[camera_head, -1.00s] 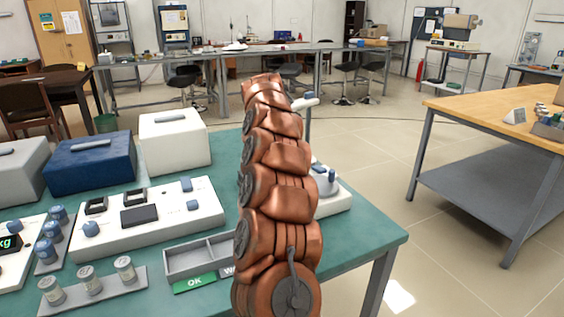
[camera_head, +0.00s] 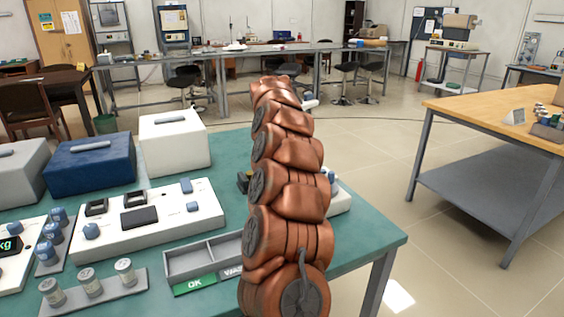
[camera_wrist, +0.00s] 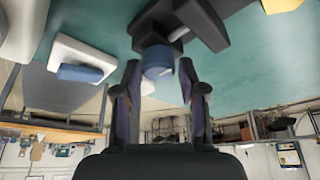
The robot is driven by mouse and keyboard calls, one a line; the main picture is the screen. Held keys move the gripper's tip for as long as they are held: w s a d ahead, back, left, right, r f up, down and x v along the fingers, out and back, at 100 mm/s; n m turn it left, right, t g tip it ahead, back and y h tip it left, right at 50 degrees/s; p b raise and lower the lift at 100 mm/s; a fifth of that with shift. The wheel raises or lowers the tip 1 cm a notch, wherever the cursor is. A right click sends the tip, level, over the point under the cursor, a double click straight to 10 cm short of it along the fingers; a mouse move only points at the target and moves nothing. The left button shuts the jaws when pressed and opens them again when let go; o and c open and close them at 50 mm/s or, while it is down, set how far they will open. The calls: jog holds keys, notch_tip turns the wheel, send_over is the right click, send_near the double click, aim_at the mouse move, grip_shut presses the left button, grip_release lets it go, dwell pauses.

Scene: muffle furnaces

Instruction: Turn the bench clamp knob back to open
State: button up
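In the wrist view, a dark clamp body (camera_wrist: 182,24) stands on the green bench top, with a blue knob (camera_wrist: 158,60) on it. My gripper (camera_wrist: 160,72) is open, with one finger on each side of the knob. Narrow gaps seem to show between fingertips and knob; I cannot tell whether they touch it. In the head view my copper-coloured arm hides the gripper and knob. A small dark part (camera_head: 243,182) shows at the arm's left edge; I cannot tell whether it is clamp or gripper.
A white device with a blue knob (camera_wrist: 80,72) stands beside the clamp. In the head view, left of my arm, are a grey divided tray (camera_head: 200,260), a white control panel (camera_head: 150,215), a blue box (camera_head: 92,163) and small jars (camera_head: 90,280). The bench's right front corner is clear.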

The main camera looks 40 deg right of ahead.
jog(key=shift+o, duration=1.4)
jog(key=v, duration=1.2)
